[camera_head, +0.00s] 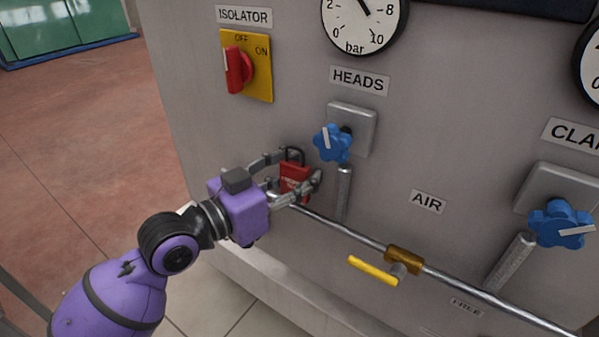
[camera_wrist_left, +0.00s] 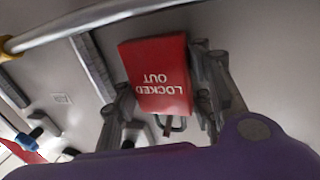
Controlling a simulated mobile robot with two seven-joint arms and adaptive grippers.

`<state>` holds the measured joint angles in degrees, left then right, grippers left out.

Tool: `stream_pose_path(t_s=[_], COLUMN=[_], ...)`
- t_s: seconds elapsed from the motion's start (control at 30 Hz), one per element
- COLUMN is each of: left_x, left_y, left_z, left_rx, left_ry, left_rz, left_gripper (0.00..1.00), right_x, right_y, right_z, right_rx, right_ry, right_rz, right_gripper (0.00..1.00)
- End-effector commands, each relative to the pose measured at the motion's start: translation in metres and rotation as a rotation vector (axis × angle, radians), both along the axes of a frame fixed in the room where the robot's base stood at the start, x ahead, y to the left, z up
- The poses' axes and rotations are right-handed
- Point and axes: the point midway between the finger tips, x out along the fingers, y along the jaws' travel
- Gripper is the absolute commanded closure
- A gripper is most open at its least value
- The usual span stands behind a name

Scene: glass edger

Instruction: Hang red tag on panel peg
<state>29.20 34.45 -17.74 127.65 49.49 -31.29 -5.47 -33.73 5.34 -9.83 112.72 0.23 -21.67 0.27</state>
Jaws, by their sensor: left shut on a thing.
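The red tag (camera_head: 296,178) is a small block with white lettering and a dark loop at its top. In the left wrist view the tag (camera_wrist_left: 155,72) reads LOCKED OUT upside down, with its loop toward the gripper's palm. My left gripper (camera_head: 292,184) is shut on the tag, with one finger on each side, in front of the grey panel below and left of the blue HEADS knob. I cannot make out the panel peg in either view. My right gripper is not in view.
The blue HEADS knob (camera_head: 332,143) sticks out close by. A metal pipe (camera_head: 340,231) with a yellow valve lever (camera_head: 373,270) runs below the tag. The red isolator switch (camera_head: 238,68) is on its yellow plate above. Bare panel lies between isolator and gripper.

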Motion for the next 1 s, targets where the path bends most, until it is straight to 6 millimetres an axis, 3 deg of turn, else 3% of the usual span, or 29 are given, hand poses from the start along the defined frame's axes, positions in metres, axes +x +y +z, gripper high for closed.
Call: stream_pose_path(t_s=[0.1,0.13,0.33,0.73,1.0], left_x=[0.001,0.001,0.001,-0.001,-0.032], left_y=[0.001,0.001,0.001,0.005,0.042], left_z=[0.001,0.002,0.002,0.0,-0.001], left_rx=[-0.001,-0.001,0.0,0.002,0.008], left_ry=[-0.003,-0.003,-0.004,-0.002,-0.002], left_rz=[0.002,0.002,0.003,0.004,0.004], left_gripper=[1.0,0.62,0.35,0.35,0.35], right_x=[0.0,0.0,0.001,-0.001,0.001], right_y=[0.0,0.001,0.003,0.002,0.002], right_z=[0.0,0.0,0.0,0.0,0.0], right_rx=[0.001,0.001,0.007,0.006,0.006], right_ry=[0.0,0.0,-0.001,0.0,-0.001], right_rz=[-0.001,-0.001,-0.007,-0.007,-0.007], right_gripper=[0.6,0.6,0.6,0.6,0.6])
